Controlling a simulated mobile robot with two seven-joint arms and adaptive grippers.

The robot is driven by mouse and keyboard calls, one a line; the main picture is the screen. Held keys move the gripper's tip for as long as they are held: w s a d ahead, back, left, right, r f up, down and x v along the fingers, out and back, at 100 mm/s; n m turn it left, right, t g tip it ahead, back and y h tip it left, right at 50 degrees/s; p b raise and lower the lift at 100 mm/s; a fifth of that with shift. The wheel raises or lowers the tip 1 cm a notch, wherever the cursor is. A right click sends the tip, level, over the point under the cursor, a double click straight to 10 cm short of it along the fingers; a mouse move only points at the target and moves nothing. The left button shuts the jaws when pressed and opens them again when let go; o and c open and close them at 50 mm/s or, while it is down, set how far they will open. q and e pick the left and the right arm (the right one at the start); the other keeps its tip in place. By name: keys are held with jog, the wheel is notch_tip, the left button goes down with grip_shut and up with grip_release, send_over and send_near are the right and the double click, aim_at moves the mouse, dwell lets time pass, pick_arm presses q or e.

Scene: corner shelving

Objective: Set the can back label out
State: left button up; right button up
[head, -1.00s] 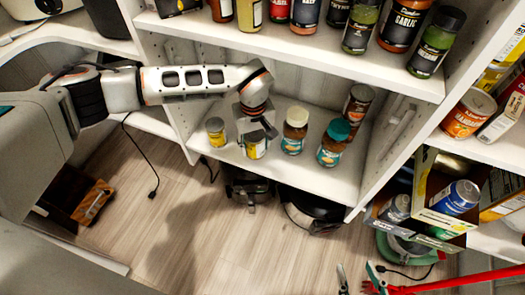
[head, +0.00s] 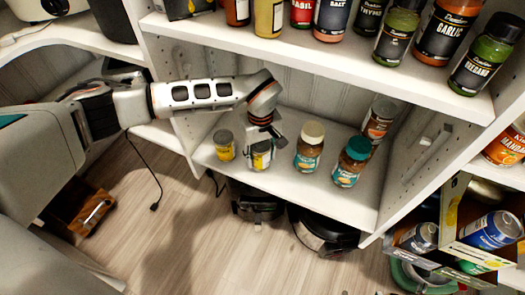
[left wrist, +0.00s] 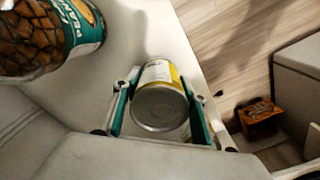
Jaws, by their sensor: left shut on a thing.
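The small can (head: 261,160) with a yellow and white label is at the front of the lower shelf (head: 290,180). My left gripper (head: 263,146) comes down from above and is shut on it. In the left wrist view the can (left wrist: 160,100) sits between the teal fingers, with one plain metal end towards the camera. White and yellow label shows along its far side. I cannot tell whether the can touches the shelf. My right gripper is not in view.
A similar yellow can (head: 225,146) stands left of the held one. A cream-lidded jar (head: 309,148) and a teal-lidded jar (head: 350,165) stand to its right, with another jar (head: 381,118) behind. Spice bottles (head: 445,30) fill the shelf above. A robot vacuum (head: 322,232) lies below.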

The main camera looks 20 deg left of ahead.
pick_arm(q)
jog(key=shift+f, duration=0.4)
jog(key=shift+r, duration=0.15)
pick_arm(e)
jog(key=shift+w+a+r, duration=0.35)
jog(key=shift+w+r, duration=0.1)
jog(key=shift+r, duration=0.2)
pick_arm(q)
jog(key=shift+f, duration=0.2)
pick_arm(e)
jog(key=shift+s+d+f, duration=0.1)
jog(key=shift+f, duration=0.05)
pick_arm(q)
jog(key=shift+f, duration=0.15)
jog(key=o, duration=1.6)
jog(key=shift+f, duration=0.1)
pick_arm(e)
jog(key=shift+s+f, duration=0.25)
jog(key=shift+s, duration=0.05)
